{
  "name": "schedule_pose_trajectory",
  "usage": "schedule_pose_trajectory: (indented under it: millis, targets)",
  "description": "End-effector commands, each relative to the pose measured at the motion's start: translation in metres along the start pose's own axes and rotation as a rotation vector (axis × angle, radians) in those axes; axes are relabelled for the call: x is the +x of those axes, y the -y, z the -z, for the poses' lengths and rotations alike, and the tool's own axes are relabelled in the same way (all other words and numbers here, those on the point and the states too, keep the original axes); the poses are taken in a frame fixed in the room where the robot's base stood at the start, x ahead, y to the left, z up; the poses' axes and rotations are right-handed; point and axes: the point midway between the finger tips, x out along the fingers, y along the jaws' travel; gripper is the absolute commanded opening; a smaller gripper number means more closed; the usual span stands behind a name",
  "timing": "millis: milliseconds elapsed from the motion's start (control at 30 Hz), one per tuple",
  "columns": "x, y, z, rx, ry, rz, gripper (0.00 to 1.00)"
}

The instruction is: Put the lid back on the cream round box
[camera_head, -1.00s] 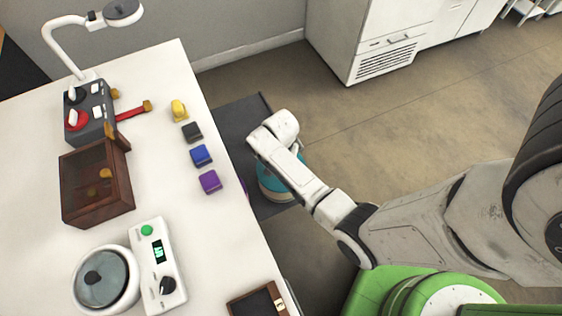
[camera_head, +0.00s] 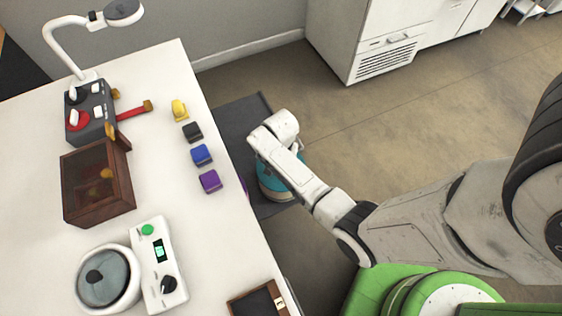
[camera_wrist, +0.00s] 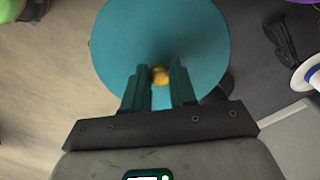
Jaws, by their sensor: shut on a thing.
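A teal round lid (camera_wrist: 120,45) with a gold knob (camera_wrist: 160,74) fills the top middle of the wrist view. My gripper (camera_wrist: 160,80) is shut on the knob, its two fingers on either side. In the head view, the teal lid (camera_head: 270,184) shows partly behind my arm's end, low beside the table's right edge. A pale edge shows under the teal in that view. I cannot make out the cream round box clearly, nor tell whether the lid touches it.
The white table (camera_head: 225,235) carries small coloured blocks, a brown wooden case (camera_head: 97,185) and a lamp. A dark mat (camera_head: 240,120) lies on the floor beside it. A white hat-like thing (camera_wrist: 306,78) shows at the wrist view's right edge.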

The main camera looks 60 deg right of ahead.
Motion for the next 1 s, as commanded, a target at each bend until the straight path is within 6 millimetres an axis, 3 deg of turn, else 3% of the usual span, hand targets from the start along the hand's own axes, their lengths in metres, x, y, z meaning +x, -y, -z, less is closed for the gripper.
schedule_pose_trajectory:
  millis: [133,167,433,633,900,1000]
  targets:
    - [-0.0001,0.0000,0.0000,0.000,0.000,0.000,0.00]
    - [-0.0001,0.0000,0.0000,0.000,0.000,0.000,0.28]
    - [0.0000,-0.0001,0.0000,0.000,0.000,0.000,0.54]
    - [0.0001,-0.0002,-0.0001,0.000,0.001,-0.001,0.57]
    - [0.0001,-0.0002,-0.0001,0.000,0.000,-0.001,0.81]
    - [0.0001,-0.0002,-0.0001,0.000,0.000,-0.001,0.81]
